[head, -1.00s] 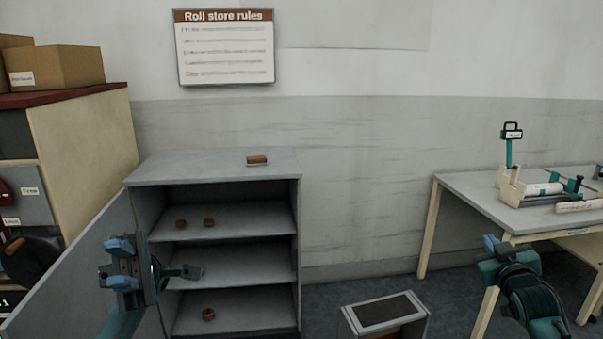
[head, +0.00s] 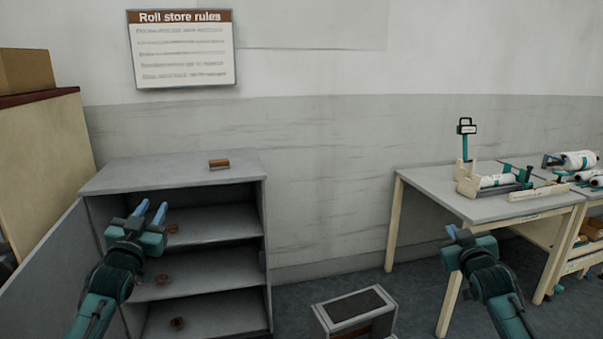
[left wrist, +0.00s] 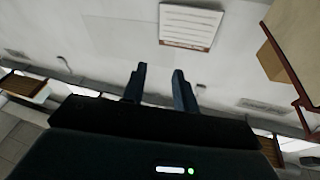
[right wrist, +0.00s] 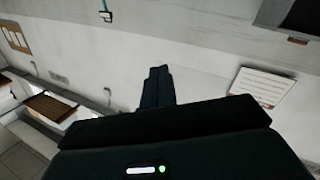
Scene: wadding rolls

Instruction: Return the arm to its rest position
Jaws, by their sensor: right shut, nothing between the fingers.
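My left gripper (head: 151,210) is in front of the open grey cabinet (head: 170,173), with its blue fingers pointing up. In the left wrist view the fingers (left wrist: 158,78) stand apart with nothing between them, so it is open and empty. My right gripper (head: 452,233) is raised in front of the table at the right. In the right wrist view its fingers (right wrist: 158,72) are together with nothing held. Part of the cabinet's inside is hidden behind my left arm.
The cabinet door (head: 45,285) stands open at the left. Small brown rolls (head: 162,280) lie on the shelves, and a brown block (head: 219,164) on top. A grey-topped box (head: 355,307) stands on the floor. The table (head: 440,190) holds a roll stand (head: 490,183).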

